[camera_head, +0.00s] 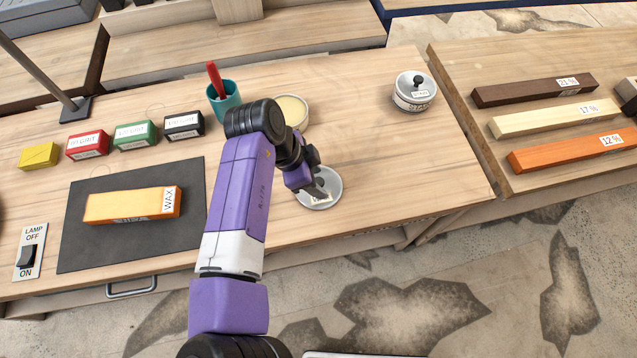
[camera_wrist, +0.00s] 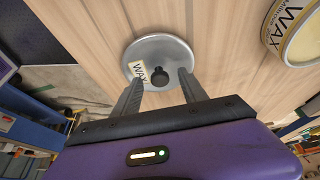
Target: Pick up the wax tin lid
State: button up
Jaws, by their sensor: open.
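The wax tin lid (camera_head: 321,199) is a round silver disc lying on the wooden bench near its front edge, partly hidden by my gripper in the head view. In the wrist view the lid (camera_wrist: 150,52) shows a "WAX" label and a dark knob. My gripper (camera_head: 318,190) is over the lid. In the wrist view its two fingers (camera_wrist: 161,80) are apart, one on each side of the knob, with a gap around it; I cannot tell whether they touch the lid. The open wax tin (camera_head: 291,111) stands behind, and it also shows in the wrist view (camera_wrist: 292,32).
A teal cup (camera_head: 223,101) with a red tool stands left of the tin. An orange wax block (camera_head: 131,205) lies on a dark mat (camera_head: 90,252). Small grit boxes (camera_head: 135,134) line the left. Bench right of the lid is clear.

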grip_shut()
jog(key=shift+r, duration=0.15)
